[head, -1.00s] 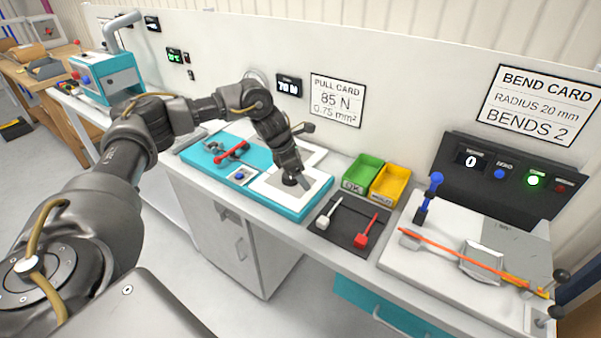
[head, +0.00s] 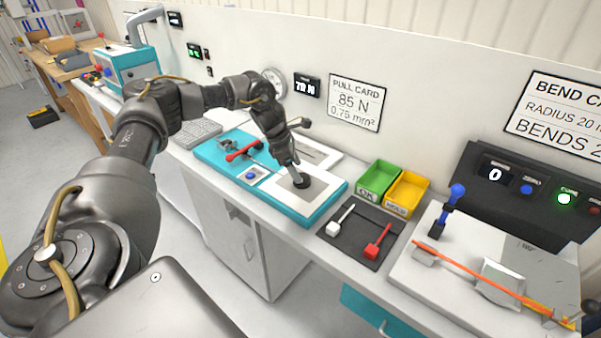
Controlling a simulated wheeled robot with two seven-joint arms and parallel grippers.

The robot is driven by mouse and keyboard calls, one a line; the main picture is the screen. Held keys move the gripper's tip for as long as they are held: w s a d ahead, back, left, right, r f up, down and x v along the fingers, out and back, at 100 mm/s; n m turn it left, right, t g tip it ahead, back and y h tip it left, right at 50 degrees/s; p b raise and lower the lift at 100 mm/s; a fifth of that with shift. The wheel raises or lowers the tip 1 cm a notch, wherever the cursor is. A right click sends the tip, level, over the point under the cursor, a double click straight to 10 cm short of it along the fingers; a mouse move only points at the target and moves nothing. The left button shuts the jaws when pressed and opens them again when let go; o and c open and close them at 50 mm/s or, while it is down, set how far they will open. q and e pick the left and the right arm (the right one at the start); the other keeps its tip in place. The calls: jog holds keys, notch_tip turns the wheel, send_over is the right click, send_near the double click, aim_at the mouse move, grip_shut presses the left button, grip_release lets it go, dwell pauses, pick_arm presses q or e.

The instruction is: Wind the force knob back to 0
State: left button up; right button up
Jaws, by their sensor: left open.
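The black round force knob (head: 302,182) stands on the white plate of the teal pull tester (head: 325,208) on the bench. My left gripper (head: 295,173) points down right at the knob, its jaws open. The fingers overlap the knob's far left side in the picture, and I cannot tell whether they touch it. A small force display (head: 307,86) on the wall shows a number in the seventies with an N; its last digit is hard to read. My right gripper is out of view.
A red lever (head: 243,151) and a blue button (head: 251,175) sit left of the knob. Green (head: 379,166) and yellow (head: 420,181) bins and a dark mat (head: 352,240) with two small tools lie to the right. A pull card (head: 356,101) reads 85 N.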

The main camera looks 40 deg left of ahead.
aim_at(302, 177)
pick_arm(q)
jog(key=shift+x, duration=1.8)
jog(key=c, duration=1)
